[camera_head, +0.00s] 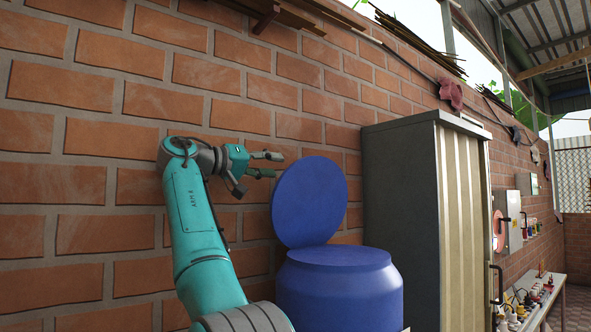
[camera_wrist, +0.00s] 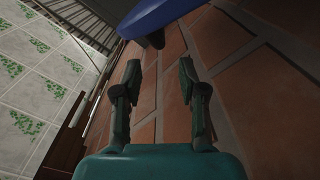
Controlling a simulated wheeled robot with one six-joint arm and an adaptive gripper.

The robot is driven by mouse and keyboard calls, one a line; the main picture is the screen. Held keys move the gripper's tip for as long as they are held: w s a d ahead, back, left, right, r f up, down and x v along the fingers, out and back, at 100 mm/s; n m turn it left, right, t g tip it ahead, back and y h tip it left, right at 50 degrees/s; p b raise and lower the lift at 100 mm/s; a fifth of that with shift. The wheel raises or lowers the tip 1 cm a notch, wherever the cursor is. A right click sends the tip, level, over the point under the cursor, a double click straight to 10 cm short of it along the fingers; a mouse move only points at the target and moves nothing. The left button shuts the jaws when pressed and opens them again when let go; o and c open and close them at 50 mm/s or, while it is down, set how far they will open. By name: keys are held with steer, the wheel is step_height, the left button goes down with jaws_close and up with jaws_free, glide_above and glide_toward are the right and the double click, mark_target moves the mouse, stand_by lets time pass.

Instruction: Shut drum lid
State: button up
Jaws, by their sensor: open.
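The blue drum (camera_head: 340,292) stands in front of the brick wall in the head view. Its round blue lid (camera_head: 310,202) is raised, standing nearly upright at the drum's left rear edge. My gripper (camera_head: 270,164) is open and empty, just left of the lid's upper left edge. The head view does not show clearly whether a fingertip touches the lid. In the wrist view, the two fingers (camera_wrist: 160,75) are spread apart, and part of the blue lid (camera_wrist: 165,17) shows beyond them at the top. The drum's inside is hidden.
A tall grey metal cabinet (camera_head: 400,215) stands close to the drum's right. The brick wall (camera_head: 90,215) runs close behind my arm and the drum. A bench with small items (camera_head: 530,300) is at the far right. A red cloth (camera_head: 451,93) hangs high on the wall.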

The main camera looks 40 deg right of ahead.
mark_target(298, 168)
steer(key=d, duration=0.8)
steer(key=shift+w+d, duration=0.15)
steer(key=shift+d, duration=0.2)
jaws_close()
